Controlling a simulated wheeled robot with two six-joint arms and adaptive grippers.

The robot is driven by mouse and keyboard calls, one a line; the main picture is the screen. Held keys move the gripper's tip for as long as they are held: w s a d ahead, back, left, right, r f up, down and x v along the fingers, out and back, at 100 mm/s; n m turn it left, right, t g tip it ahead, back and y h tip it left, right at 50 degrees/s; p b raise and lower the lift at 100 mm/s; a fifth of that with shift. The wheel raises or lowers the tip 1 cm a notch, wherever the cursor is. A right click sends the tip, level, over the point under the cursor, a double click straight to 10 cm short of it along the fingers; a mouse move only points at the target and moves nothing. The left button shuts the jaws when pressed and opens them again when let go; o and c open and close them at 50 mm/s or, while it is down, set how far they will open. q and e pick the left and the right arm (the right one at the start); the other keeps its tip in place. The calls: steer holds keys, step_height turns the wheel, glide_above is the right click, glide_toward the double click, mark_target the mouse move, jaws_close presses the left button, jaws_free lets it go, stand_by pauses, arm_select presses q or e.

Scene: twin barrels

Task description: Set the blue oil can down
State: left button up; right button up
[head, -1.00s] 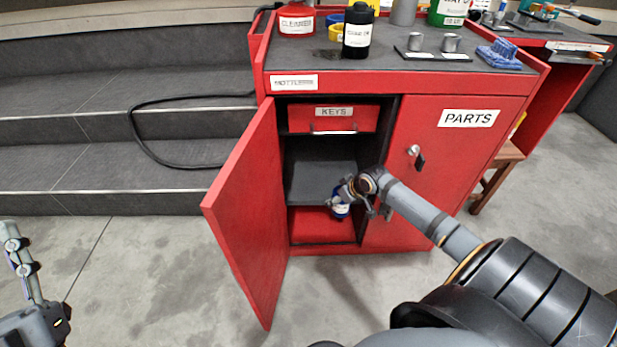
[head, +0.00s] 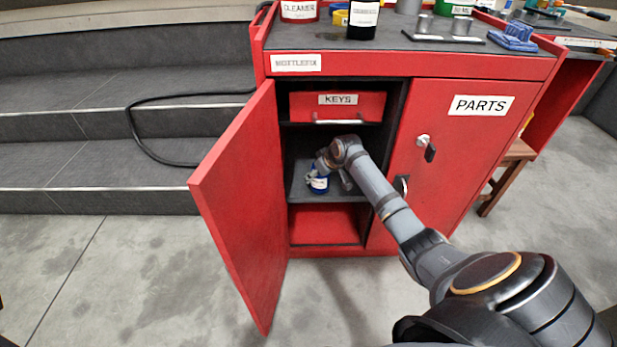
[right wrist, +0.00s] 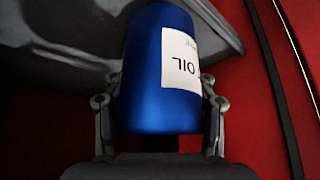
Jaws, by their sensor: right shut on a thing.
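The blue oil can (head: 318,184) with a white label is inside the open left compartment of the red cabinet. My right gripper (head: 325,168) is shut on it, and its arm reaches in from the lower right. In the head view the can shows against the grey middle shelf (head: 298,192); I cannot tell whether it touches the shelf. The right wrist view shows the blue can (right wrist: 150,75) between the two fingers of the right gripper (right wrist: 160,88), with the label upside down. My left gripper is out of view.
The red cabinet door (head: 240,210) stands open on the left. The KEYS drawer (head: 337,106) is above the shelf, and a red-floored space (head: 325,224) is below it. The PARTS door (head: 465,150) on the right is shut. Bottles and tools stand on the cabinet top.

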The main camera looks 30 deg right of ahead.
steer(key=shift+w, duration=0.65)
steer(key=w+b, duration=0.1)
steer(key=w+f+b, duration=0.1)
steer(key=w+b, duration=0.1)
steer(key=shift+a+f, duration=0.2)
steer(key=shift+a, duration=0.1)
steer(key=shift+f+b, duration=0.15)
steer(key=shift+b, duration=0.15)
steer(key=o, duration=1.5)
